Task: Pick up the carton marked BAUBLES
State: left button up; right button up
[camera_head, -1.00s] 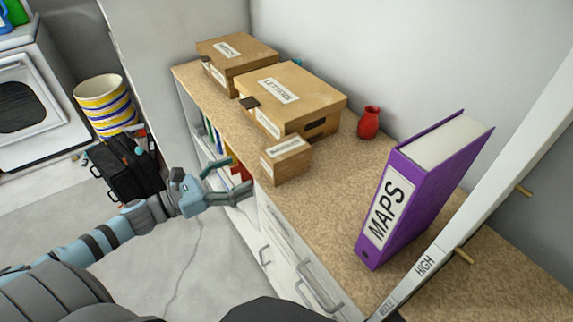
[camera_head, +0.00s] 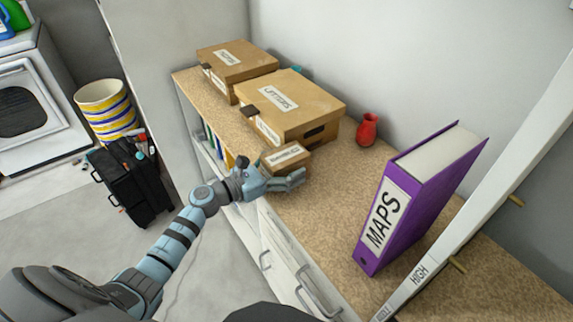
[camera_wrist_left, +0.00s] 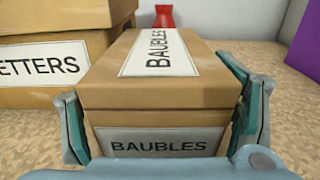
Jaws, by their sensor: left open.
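The small brown carton marked BAUBLES (camera_head: 289,154) sits on the speckled shelf top, in front of the larger LETTERS box. In the left wrist view the carton (camera_wrist_left: 158,98) fills the middle, with its label on the lid and front. My left gripper (camera_head: 279,176) is at the carton's near side, open. In the wrist view one teal finger is on each side of the carton, both close to its sides; I cannot tell whether they touch. My right gripper is not in view.
The LETTERS box (camera_head: 302,112) stands right behind the carton, with another labelled box (camera_head: 240,62) beyond. A red vase (camera_head: 367,129) and the purple MAPS binder (camera_head: 425,200) stand to the right. The shelf top between carton and binder is clear.

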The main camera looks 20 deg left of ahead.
pick_arm(q)
jog(key=shift+s+a, duration=0.1)
jog(key=shift+s, duration=0.05)
jog(key=c, duration=1.3)
jog(key=shift+c, duration=0.8)
jog(key=shift+r, duration=0.1)
